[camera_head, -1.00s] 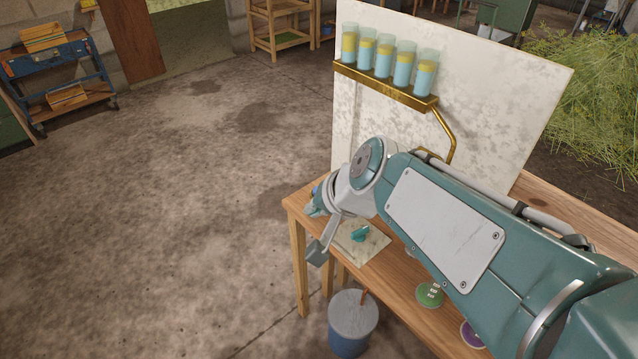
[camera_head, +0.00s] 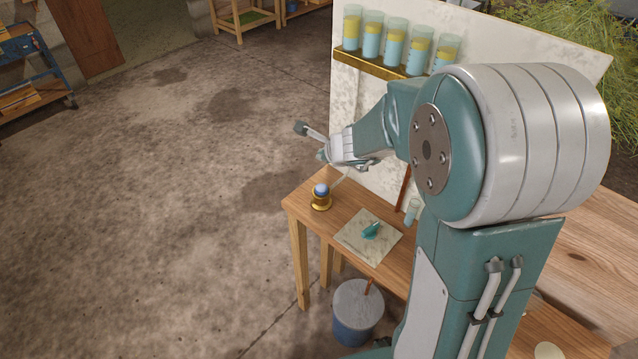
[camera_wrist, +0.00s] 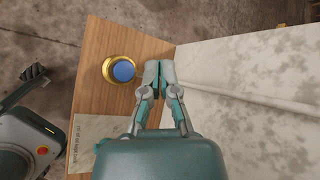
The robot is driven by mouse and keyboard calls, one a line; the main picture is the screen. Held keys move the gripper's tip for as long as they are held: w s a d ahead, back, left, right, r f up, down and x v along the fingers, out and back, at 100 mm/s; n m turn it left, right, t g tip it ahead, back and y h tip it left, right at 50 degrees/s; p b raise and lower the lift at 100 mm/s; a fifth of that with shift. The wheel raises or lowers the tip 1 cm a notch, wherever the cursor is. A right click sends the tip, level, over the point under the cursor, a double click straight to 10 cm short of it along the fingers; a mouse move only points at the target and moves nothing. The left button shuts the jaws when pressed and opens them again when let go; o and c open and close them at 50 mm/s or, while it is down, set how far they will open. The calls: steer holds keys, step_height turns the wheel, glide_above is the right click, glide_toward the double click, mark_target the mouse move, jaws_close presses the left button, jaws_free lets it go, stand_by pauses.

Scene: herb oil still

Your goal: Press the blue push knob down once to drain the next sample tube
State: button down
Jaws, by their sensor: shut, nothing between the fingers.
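The blue push knob (camera_head: 321,189) stands in a brass collar (camera_head: 320,203) on the left end of the wooden table. In the wrist view the knob (camera_wrist: 123,71) shows clear, with nothing on it. My gripper (camera_wrist: 159,65) is shut and empty, just right of the knob in that view and apart from it. In the head view my wrist is above and behind the knob, and the fingertips are hard to make out. Several sample tubes (camera_head: 395,42), holding blue and yellow liquid layers, stand on a brass rail (camera_head: 366,66) high on the pale panel.
A pale mat (camera_head: 353,240) bears a small teal item (camera_head: 371,231). A small glass tube (camera_head: 412,211) stands behind it. The upright panel (camera_wrist: 245,65) lies right of my gripper in the wrist view. A blue bucket (camera_head: 356,318) stands on the floor by the table.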

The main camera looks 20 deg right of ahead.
steer(key=shift+d, duration=0.3)
steer(key=shift+f, duration=0.1)
steer(key=shift+a+f, duration=0.2)
steer(key=shift+f, duration=0.25)
steer(key=shift+a+f, duration=0.2)
steer(key=shift+f, duration=0.25)
glide_above(323, 189)
step_height(323, 189, down, 5)
steer(key=shift+w+d, duration=0.1)
steer(key=shift+f, duration=0.85)
steer(key=shift+f, duration=0.15)
steer(key=shift+f, duration=0.2)
